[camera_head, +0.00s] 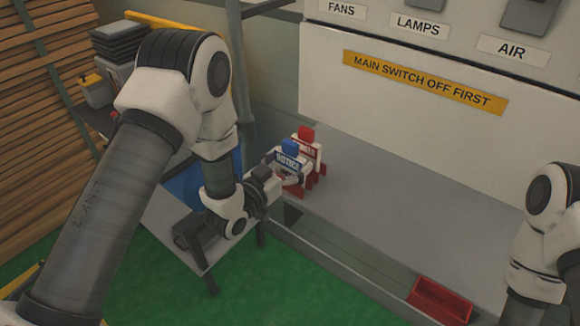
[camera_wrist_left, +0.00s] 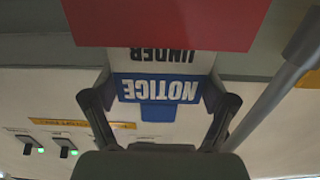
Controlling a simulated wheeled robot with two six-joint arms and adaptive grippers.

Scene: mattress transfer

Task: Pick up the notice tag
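The notice tag (camera_head: 287,163) is a white card with a blue band reading NOTICE and a blue top tab. It stands in front of a red-and-white tag (camera_head: 307,147) on the grey ledge. My left gripper (camera_head: 290,178) is at the notice tag, its fingers spread. In the left wrist view the tag (camera_wrist_left: 157,88) appears upside down between the two fingers, close to both; I see no clear grip on it. A red panel (camera_wrist_left: 165,20) hides the tag's lower part there. My right gripper is out of view.
The tags stand on a grey ledge (camera_head: 400,215) below a white panel (camera_head: 400,115) with switches and a yellow sign (camera_head: 425,82). A red tray (camera_head: 440,299) sits at the ledge's front right. The ledge between is clear. A small table (camera_head: 160,222) stands left.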

